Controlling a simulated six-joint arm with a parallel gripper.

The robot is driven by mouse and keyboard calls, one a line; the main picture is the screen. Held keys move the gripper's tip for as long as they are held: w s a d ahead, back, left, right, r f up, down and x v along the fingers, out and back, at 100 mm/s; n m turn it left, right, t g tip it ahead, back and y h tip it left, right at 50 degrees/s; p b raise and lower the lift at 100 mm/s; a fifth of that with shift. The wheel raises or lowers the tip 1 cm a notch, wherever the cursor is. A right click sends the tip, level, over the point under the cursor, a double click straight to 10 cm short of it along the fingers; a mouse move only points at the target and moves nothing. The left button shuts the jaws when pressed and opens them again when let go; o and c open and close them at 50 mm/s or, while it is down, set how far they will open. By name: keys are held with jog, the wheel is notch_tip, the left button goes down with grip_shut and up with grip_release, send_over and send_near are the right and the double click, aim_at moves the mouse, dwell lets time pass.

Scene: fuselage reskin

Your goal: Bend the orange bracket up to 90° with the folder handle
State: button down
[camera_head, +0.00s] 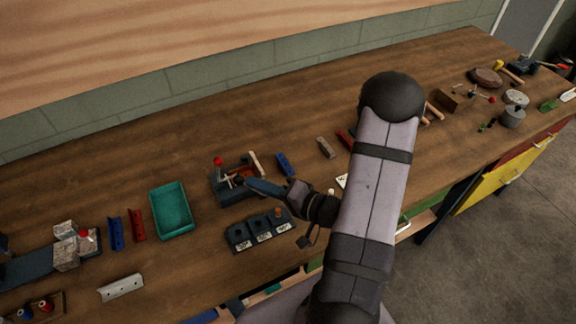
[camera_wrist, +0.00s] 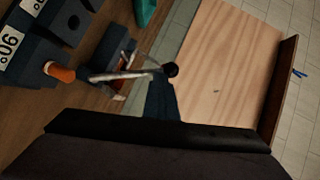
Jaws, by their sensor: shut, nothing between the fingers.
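The folder (camera_head: 226,192) is a small dark bench tool left of my arm; it also shows in the wrist view (camera_wrist: 113,57). In the wrist view a pale metal rod with a black ball end (camera_wrist: 170,70), likely the folder handle, lies across the folder, close to my fingers. A small orange-red piece (camera_wrist: 122,92) shows at the folder, partly hidden; I cannot make out its bend angle or be sure it is the bracket. My gripper (camera_head: 249,182) is shut and empty, at the folder's right side; its dark fingers (camera_wrist: 160,100) point toward the ball end.
A dark block with labelled stations (camera_head: 262,230) stands just in front of the folder. A teal tray (camera_head: 171,232) is to the left, with a blue bracket (camera_head: 285,164) behind my gripper. Red and blue strips lie farther left. The bench behind the folder is mostly clear.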

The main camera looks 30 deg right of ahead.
jog(key=a, duration=0.1)
jog(key=a+p, duration=0.1)
jog(key=a, duration=0.1)
jog(key=shift+f, duration=0.35)
jog(key=shift+d+f, duration=0.1)
jog(key=shift+s+d, duration=0.1)
dwell(0.4)
jog(key=p+v, duration=0.2)
jog(key=v, duration=0.5)
jog(key=shift+p, duration=0.35)
jog(key=shift+d, duration=0.1)
